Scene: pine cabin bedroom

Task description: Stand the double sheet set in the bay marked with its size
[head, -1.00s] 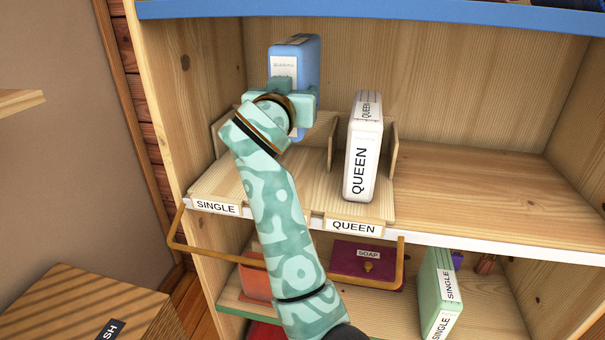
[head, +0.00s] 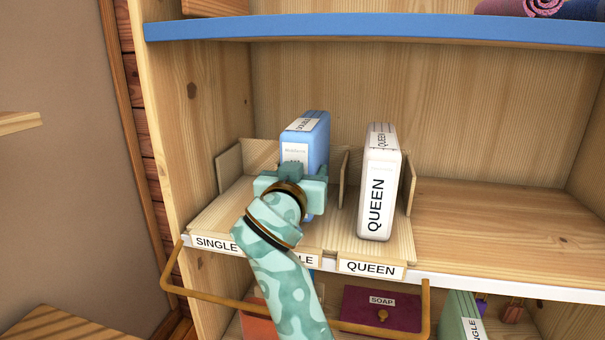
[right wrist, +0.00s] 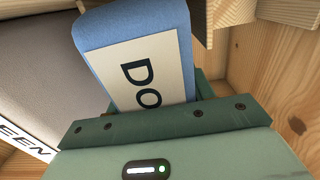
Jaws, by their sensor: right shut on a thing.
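The blue double sheet set (head: 318,136) is upright in my right gripper (head: 292,180), which is shut on it. In the right wrist view its white label (right wrist: 140,66) reads "DO", the rest hidden by the gripper. The set is over or in the middle bay, between the SINGLE bay and the QUEEN bay; I cannot tell if its bottom touches the shelf. The middle bay's tag (head: 305,260) is mostly hidden by my arm; only "LE" shows. The SINGLE tag (head: 216,244) is at left, the QUEEN tag (head: 370,268) at right. My left gripper is not in view.
A white QUEEN set (head: 378,190) stands upright in the right bay, near the blue set. Thin wooden dividers (head: 411,188) separate the bays. A blue shelf edge (head: 380,30) is above. A wooden rail (head: 220,297) crosses in front below. The shelf is clear at right.

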